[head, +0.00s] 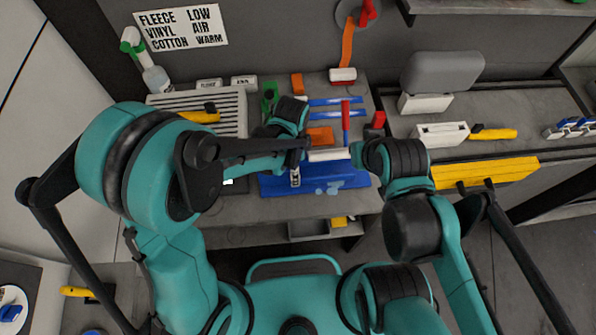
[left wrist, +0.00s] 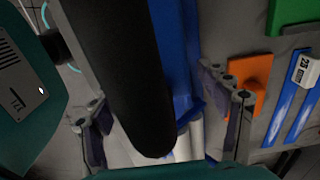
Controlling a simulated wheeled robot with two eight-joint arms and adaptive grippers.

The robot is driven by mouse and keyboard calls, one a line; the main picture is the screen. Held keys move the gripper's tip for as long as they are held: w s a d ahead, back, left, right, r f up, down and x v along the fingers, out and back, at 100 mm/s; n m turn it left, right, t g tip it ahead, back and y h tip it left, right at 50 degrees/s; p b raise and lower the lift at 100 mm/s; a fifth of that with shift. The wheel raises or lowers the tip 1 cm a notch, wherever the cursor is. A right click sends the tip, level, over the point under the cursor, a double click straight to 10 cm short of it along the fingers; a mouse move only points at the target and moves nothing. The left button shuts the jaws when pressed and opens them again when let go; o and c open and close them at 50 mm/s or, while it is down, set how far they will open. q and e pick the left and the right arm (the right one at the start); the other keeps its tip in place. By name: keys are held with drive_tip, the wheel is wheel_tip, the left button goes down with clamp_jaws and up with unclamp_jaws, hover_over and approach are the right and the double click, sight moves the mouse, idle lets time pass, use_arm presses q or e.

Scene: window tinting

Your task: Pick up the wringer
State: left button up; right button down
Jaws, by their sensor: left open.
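The likely wringer, a white roller (head: 328,155) at a blue tray (head: 350,181), lies at the middle of the bench in the head view. White roller ends (left wrist: 195,135) show between the fingers in the left wrist view, partly hidden by a large dark cylinder (left wrist: 125,75) close to the camera. My left gripper (head: 300,150) is at the roller's left end. The left wrist view shows its fingers (left wrist: 165,118) wide apart, not closed on anything. My right arm's end (head: 362,160) is just right of the roller; its fingers cannot be made out.
A red-handled tool (head: 346,118) stands behind the roller. An orange card (head: 319,136) and blue strips (head: 338,101) lie at the back. The bench's front strip (head: 300,207) is clear.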

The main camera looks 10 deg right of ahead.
use_arm(q)
clamp_jaws()
drive_tip(key=shift+r, duration=0.15)
